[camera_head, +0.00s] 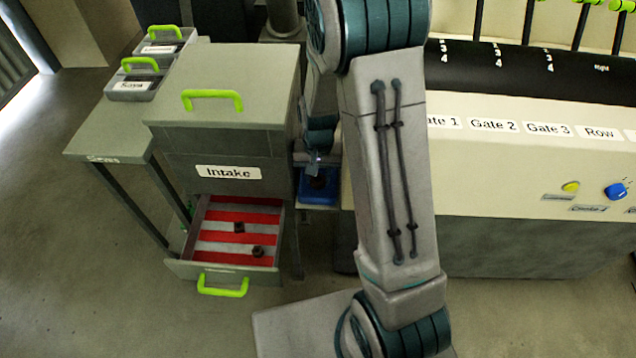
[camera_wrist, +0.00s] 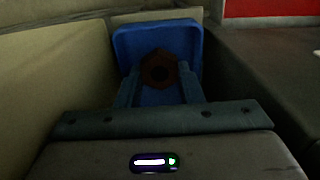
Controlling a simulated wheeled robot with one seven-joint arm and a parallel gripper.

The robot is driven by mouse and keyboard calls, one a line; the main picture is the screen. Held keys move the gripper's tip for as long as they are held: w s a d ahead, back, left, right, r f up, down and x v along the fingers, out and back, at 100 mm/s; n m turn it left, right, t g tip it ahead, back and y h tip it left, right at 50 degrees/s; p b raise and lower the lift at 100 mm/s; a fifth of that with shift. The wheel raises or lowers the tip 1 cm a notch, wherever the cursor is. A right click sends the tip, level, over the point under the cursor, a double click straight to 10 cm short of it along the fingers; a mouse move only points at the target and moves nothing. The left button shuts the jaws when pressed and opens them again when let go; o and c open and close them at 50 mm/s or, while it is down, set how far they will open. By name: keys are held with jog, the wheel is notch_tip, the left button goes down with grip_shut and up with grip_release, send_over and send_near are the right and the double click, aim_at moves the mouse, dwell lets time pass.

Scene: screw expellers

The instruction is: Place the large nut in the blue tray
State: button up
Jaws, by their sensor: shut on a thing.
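My gripper (camera_wrist: 158,80) is shut on the large nut (camera_wrist: 158,68), a dark reddish-brown ring held between the fingertips in the wrist view. The blue tray (camera_wrist: 158,30) lies behind the nut in that view, with its rim around it. In the head view my gripper (camera_head: 314,166) points down over the blue tray (camera_head: 318,198), between the intake cabinet and the big machine. I cannot tell whether the nut touches the tray floor.
The intake cabinet (camera_head: 225,145) has an open drawer (camera_head: 222,272) with a red-and-white striped floor and two small dark parts. Grey boxes (camera_head: 135,88) with green handles stand on a side table (camera_head: 105,133). The cream machine (camera_head: 500,180) stands close on the right.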

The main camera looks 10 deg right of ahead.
aim_at(318, 178)
jog(key=shift+f, duration=1.7)
jog(key=shift+b, duration=0.3)
jog(key=shift+f, duration=0.25)
jog(key=o, duration=0.9)
jog(key=shift+r, duration=0.1)
jog(key=shift+o, duration=0.2)
jog(key=shift+r, duration=0.1)
notch_tip(318, 178, up, 12)
jog(key=shift+r+p, duration=0.1)
jog(key=shift+p, duration=0.9)
